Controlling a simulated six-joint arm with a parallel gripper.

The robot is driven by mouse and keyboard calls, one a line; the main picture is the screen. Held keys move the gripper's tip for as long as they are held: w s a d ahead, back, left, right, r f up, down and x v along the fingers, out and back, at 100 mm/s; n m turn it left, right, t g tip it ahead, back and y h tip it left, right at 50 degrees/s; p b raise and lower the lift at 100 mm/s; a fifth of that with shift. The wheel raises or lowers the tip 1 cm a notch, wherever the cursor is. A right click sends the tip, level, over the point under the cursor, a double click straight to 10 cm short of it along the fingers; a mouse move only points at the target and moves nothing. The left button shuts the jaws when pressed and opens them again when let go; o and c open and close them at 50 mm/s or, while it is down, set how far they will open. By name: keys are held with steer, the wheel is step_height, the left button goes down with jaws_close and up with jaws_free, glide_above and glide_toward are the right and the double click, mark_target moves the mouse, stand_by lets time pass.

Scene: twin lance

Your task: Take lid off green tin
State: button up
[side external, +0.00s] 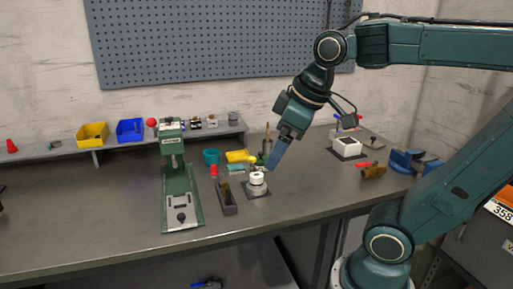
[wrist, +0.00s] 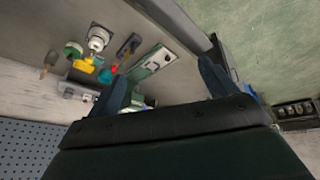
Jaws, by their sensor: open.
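A short teal-green round container (side external: 211,157) stands on the bench behind the red piece; it looks like the green tin, but its lid is too small to make out. In the wrist view a green round thing (wrist: 73,50) lies left of my fingers; I cannot tell whether it is the same one. My gripper (side external: 274,166) points down above the bench, right of the teal container and just above and behind a white-topped round part (side external: 257,181). In the wrist view my gripper (wrist: 162,76) has its two fingers wide apart with nothing between them.
A green press (side external: 182,190) stands left of a dark narrow tray (side external: 229,209). Yellow (side external: 237,157) and red (side external: 213,171) pieces lie near the container. Yellow (side external: 92,134) and blue (side external: 130,130) bins sit on the back shelf. The bench's front left is clear.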

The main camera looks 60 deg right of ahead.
steer(key=w+d+r+n+g, duration=0.2)
steer(key=w+d+r+n, duration=0.2)
steer(key=w+d, duration=0.5)
steer(key=n+g, duration=0.3)
steer(key=n, duration=0.9)
glide_above(261, 152)
step_height(261, 152, down, 16)
steer(key=shift+a+f, duration=0.15)
steer(key=shift+f, duration=4.15)
steer(key=shift+f, duration=2.6)
